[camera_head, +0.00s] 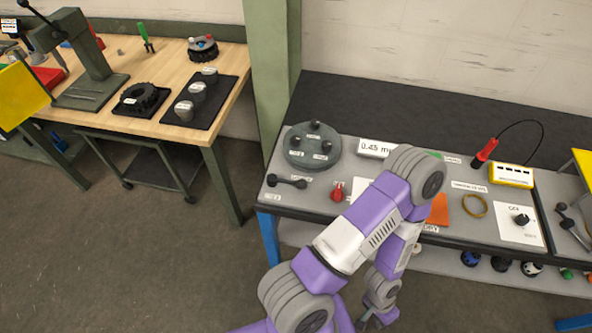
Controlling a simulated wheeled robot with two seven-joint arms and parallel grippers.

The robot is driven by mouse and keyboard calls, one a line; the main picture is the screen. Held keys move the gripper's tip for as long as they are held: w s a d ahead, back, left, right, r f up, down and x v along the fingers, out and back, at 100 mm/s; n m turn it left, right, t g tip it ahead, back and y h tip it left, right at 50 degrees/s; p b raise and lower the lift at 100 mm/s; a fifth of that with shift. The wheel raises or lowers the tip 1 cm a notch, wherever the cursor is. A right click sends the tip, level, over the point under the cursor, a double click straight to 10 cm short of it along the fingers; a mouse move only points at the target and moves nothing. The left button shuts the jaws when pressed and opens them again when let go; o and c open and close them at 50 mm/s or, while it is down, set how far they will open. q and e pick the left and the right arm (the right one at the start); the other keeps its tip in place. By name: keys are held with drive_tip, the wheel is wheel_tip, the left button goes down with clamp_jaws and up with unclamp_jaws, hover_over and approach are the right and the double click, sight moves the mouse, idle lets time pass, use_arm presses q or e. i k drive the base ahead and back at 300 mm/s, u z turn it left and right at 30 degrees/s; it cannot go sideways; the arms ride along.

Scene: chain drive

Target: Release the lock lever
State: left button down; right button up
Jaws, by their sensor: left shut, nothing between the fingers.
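The lock lever cannot be told for certain. A black lever with a ball end (287,181) lies at the left front of the grey workbench (262,197). A small red part (338,191) stands to its right. A black-knobbed lever (571,226) sits at the far right of the bench. My left arm arches over the middle of the bench and hides part of its top. My left gripper (378,318) hangs low in front of the bench at the bottom edge, shut and empty, apart from these parts. My right gripper is not in view.
A round grey plate with black knobs (312,148), a yellow box (510,174), a red-handled probe (484,152) and a brass ring (475,206) are on the bench. Several balls lie on its lower shelf. A wooden table (150,62) stands left; the floor between is clear.

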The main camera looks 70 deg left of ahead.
sight(272, 179)
drive_tip(key=z, duration=0.1)
drive_tip(key=k, duration=0.85)
drive_tip(key=u, duration=1.5)
